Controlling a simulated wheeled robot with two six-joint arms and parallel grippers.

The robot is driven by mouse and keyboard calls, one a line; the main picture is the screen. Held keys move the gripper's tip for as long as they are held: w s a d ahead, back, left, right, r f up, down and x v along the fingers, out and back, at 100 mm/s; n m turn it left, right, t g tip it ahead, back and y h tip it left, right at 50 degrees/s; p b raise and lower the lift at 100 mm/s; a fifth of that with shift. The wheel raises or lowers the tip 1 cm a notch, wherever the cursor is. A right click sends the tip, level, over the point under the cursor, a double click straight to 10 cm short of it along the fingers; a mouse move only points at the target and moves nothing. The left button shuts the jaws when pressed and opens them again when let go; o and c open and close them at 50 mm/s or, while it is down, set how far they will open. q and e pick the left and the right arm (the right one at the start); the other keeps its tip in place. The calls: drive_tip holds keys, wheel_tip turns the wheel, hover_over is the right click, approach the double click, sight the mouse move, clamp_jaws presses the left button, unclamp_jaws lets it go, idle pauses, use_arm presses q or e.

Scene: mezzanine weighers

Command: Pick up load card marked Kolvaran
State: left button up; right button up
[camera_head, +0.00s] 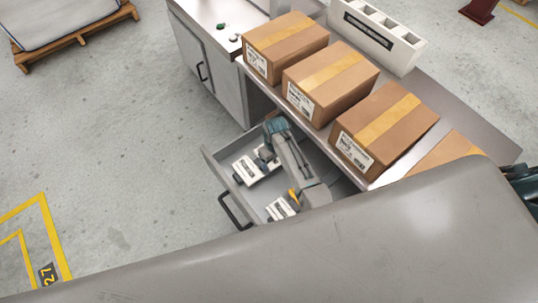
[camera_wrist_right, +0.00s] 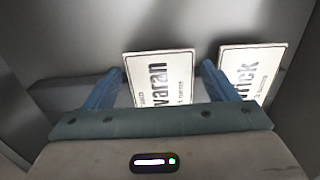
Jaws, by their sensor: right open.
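A white card ending in "varan" (camera_wrist_right: 165,85) stands tilted in the right wrist view; the start of its word is hidden by my gripper. My right gripper (camera_wrist_right: 163,70) is open, with one blue finger on each side of this card. A second white card ending in "rick" (camera_wrist_right: 252,72) is to its right, beyond the right finger. In the head view my right gripper (camera_head: 264,157) reaches down into the open grey drawer (camera_head: 216,165). My left gripper is not in view.
Several cardboard boxes (camera_head: 330,80) line the counter above the drawer. A white slotted holder (camera_head: 375,38) stands behind them. The drawer's black handle (camera_head: 232,212) sticks out in front. Open floor (camera_head: 110,150) lies to the left, with a pallet (camera_head: 75,38) far back.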

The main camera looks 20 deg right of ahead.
drive_tip(key=shift+f, duration=0.1)
drive_tip(key=c, duration=0.7)
